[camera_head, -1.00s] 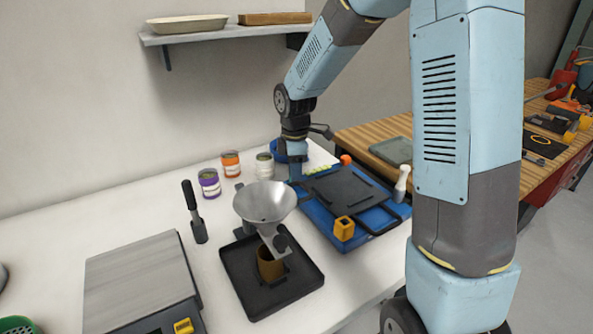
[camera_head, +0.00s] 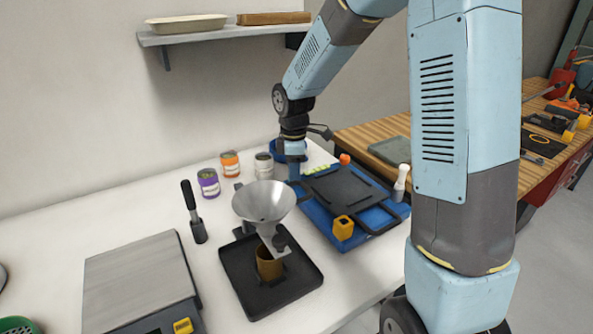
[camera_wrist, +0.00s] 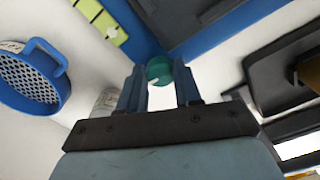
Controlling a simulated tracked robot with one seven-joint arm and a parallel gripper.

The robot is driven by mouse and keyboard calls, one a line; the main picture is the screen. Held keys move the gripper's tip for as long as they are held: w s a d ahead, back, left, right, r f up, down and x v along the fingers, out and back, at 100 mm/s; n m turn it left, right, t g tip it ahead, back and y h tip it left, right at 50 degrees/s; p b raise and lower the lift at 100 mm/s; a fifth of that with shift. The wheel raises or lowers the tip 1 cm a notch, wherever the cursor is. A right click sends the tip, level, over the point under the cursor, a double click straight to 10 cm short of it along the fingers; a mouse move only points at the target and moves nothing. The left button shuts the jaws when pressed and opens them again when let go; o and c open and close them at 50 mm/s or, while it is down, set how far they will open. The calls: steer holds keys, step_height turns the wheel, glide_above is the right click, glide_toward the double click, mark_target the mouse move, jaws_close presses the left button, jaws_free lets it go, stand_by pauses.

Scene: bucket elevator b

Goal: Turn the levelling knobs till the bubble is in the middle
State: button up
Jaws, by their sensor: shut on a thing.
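A blue base (camera_head: 318,222) with a dark plate (camera_head: 345,188) on top lies on the white bench. A teal round knob (camera_wrist: 159,70) shows at the base's edge in the wrist view. My gripper (camera_wrist: 160,82) has its two blue fingers on either side of this knob and is shut on it. In the head view my gripper (camera_head: 294,175) is at the back left corner of the base, and the knob is hidden there. An orange knob (camera_head: 345,159) is at the far corner and a yellow block-like part (camera_head: 343,227) at the near side. I cannot make out a bubble.
A blue strainer (camera_wrist: 28,75) and several jars, one purple (camera_head: 209,184), stand near my gripper. A funnel (camera_head: 264,202) over a black tray (camera_head: 240,270) and a scale (camera_head: 140,280) are in front.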

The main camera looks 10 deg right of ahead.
steer(key=shift+w+a+r+m, duration=0.1)
steer(key=shift+w+r+m, duration=0.1)
steer(key=shift+w+m, duration=0.15)
steer(key=m, duration=1.2)
steer(key=shift+d, duration=0.2)
steer(key=shift+f, duration=0.1)
steer(key=o, duration=0.8)
steer(key=shift+o, duration=1.2)
steer(key=shift+s, duration=0.1)
steer(key=shift+a, duration=0.1)
